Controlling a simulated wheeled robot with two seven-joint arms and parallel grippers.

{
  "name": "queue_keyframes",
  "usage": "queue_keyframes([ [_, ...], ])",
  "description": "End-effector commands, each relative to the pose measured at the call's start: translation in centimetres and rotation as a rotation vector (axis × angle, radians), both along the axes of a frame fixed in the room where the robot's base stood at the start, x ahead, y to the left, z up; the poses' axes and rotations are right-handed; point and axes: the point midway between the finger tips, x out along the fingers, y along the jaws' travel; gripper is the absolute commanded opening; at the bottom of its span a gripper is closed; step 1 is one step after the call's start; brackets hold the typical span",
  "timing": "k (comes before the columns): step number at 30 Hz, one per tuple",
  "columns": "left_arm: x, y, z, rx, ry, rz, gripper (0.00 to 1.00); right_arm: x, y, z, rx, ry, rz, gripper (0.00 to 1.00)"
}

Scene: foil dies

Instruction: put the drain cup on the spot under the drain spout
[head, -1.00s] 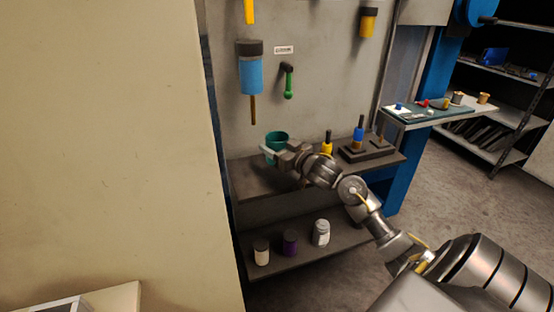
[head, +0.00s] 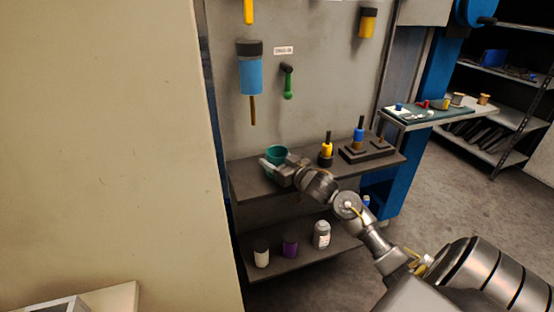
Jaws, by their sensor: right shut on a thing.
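The drain cup (head: 276,153) is a teal open cup at the left part of the upper shelf (head: 245,186). My right gripper (head: 272,167) is shut on the drain cup from the front. The cup looks upright and low over the shelf; I cannot tell whether it touches. A blue cylinder with a dark cap (head: 250,72) hangs on the wall with a brown spout (head: 253,110) pointing down, to the upper left of the cup. A green-handled valve (head: 288,86) is right of it. The spot under the spout cannot be made out. My left gripper is not in view.
A yellow-topped tool (head: 326,149) and a dark rack with a blue tool (head: 358,135) stand right of the cup. A white jar (head: 261,252), a purple jar (head: 290,246) and a grey bottle (head: 321,234) stand on the lower shelf. A beige wall (head: 110,140) fills the left.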

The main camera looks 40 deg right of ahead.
Motion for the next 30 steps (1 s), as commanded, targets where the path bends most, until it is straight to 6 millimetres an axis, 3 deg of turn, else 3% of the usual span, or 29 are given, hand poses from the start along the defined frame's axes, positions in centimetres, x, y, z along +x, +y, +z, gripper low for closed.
queue_keyframes([
  [1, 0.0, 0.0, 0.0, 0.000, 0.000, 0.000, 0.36, 0.0, 0.0, -0.2, 0.001, 0.001, 0.000, 0.36],
  [2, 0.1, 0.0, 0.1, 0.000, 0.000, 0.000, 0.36, 0.0, 0.0, -0.2, 0.001, 0.001, 0.000, 0.64],
  [6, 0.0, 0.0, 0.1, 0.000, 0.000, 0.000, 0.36, 0.0, 0.0, -0.2, 0.001, 0.001, 0.000, 0.82],
  [17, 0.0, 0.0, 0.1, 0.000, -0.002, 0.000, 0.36, -0.1, 0.0, 0.2, -0.001, 0.001, 0.000, 0.82],
  [30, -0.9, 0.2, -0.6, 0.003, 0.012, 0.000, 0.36, -8.5, -0.5, 0.0, 0.000, 0.004, 0.000, 0.82],
])
